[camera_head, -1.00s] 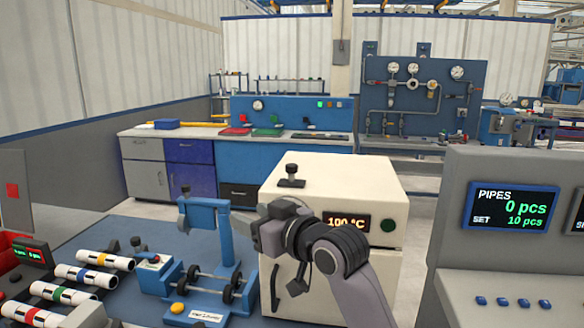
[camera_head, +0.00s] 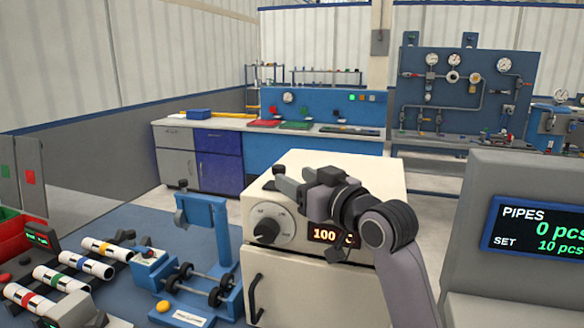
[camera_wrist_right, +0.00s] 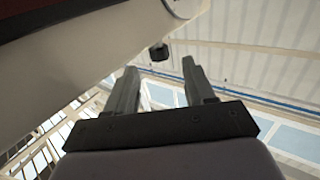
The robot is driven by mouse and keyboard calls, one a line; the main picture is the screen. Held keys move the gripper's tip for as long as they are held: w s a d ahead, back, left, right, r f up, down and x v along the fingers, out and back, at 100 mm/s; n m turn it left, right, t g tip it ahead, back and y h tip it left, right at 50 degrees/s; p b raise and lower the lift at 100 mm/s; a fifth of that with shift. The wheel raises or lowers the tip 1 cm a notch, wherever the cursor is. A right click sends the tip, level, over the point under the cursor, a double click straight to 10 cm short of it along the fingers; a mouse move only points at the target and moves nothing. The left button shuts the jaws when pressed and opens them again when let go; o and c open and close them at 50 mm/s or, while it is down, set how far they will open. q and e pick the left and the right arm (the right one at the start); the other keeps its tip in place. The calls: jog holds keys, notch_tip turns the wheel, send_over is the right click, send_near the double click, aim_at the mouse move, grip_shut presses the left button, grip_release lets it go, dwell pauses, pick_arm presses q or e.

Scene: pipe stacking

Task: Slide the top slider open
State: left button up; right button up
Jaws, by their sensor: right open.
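The cream oven-like box (camera_head: 385,180) stands in the middle of the head view. A small black knob (camera_head: 279,171), apparently the top slider's handle, sits on its top near the front left. My right gripper (camera_head: 285,187) is at the box's upper front edge, close to the knob and partly covering its base. In the right wrist view the two fingers (camera_wrist_right: 160,72) are apart and empty. The knob (camera_wrist_right: 158,51) appears beyond the fingertips, in line with the gap between them; no contact shows. My left gripper is not in view.
The box front has a dial (camera_head: 266,229), a temperature display (camera_head: 328,235) and a door handle (camera_head: 255,298). A blue fixture (camera_head: 207,232) and several banded pipes (camera_head: 88,264) are at the left. A grey console with a pipe counter (camera_head: 535,232) stands close at the right.

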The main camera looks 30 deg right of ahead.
aim_at(283, 172)
jog(key=shift+w+d, duration=0.1)
jog(key=shift+w, duration=0.1)
jog(key=shift+w+a+p, duration=0.2)
jog(key=shift+w+p, duration=0.15)
jog(key=shift+w, duration=1.35)
jog(key=shift+w+a+p, duration=0.2)
jog(key=shift+w+p, duration=0.15)
jog(key=shift+w, duration=1.3)
jog(key=shift+d, duration=0.1)
grip_shut()
